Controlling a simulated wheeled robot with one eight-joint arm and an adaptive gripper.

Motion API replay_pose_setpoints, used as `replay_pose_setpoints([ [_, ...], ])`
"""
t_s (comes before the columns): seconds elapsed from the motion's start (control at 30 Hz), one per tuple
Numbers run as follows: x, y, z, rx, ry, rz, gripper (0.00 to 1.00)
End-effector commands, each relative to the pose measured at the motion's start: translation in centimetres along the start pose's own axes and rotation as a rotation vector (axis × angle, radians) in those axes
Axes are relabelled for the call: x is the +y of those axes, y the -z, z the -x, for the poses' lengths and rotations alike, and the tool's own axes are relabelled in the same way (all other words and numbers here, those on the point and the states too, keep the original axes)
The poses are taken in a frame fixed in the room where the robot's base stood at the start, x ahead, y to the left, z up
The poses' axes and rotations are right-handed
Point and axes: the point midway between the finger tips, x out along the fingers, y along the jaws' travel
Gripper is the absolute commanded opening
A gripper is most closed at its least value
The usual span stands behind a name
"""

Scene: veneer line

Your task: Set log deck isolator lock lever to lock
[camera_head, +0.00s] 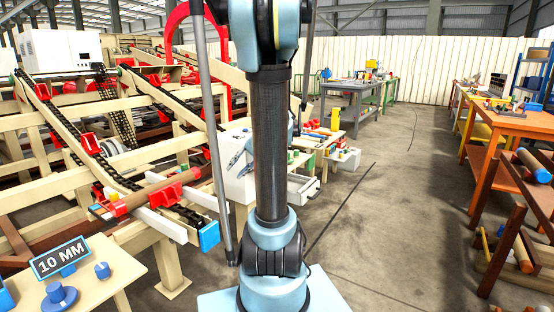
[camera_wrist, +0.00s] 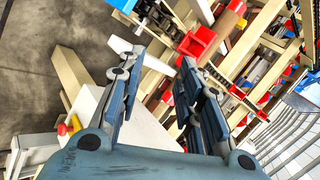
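In the wrist view my gripper (camera_wrist: 160,65) is open, with its two blue-grey fingers apart and nothing between them. The log deck (camera_head: 138,185), with chains, cream beams and red brackets, stands at the left in the head view. No lock lever can be made out clearly in either view.
A brown log (camera_head: 150,193) lies across the deck's near end. A small table with a "10 MM" sign (camera_head: 61,258) stands at the front left. An orange workbench (camera_head: 515,122) is at the right. The grey floor (camera_head: 385,215) between is clear.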

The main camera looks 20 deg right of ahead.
Motion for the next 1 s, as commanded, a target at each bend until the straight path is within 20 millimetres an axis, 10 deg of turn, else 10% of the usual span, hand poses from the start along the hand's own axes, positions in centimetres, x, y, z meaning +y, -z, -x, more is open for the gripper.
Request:
replay_pose_setpoints([
  [0.47, 3.8, 13.8, 1.4, 0.101, 0.310, -0.142, 0.33],
  [1.0, 14.2, 24.2, 4.5, 0.243, 0.636, -0.225, 0.33],
])
